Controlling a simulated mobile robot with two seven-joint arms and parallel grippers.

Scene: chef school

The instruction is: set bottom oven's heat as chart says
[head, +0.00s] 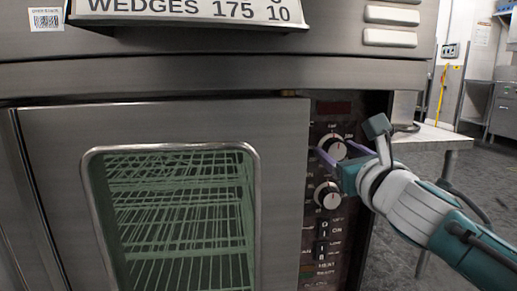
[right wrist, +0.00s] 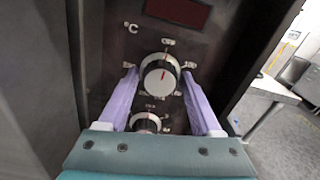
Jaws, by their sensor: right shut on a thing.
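The oven's control panel (head: 318,235) is right of its door. Its upper knob (head: 332,146) is silver with a dark rim. In the right wrist view this knob (right wrist: 160,76) has a red pointer mark tilted slightly right of straight up, below a "°C" sign. My right gripper (head: 335,150) has its two purple fingers on either side of the upper knob, shut on it. A lower knob (head: 327,196) sits beneath, partly hidden by the gripper in the wrist view. The chart (head: 190,10) at the top reads "WEDGES 175 10"; its upper part is cut off. My left gripper is out of view.
The oven door (head: 60,150) is closed, with wire racks behind its window (head: 180,220). A dark display (head: 334,108) sits above the upper knob. Switches (head: 323,240) lie below the knobs. A metal table (head: 440,136) stands to the right, near my right arm.

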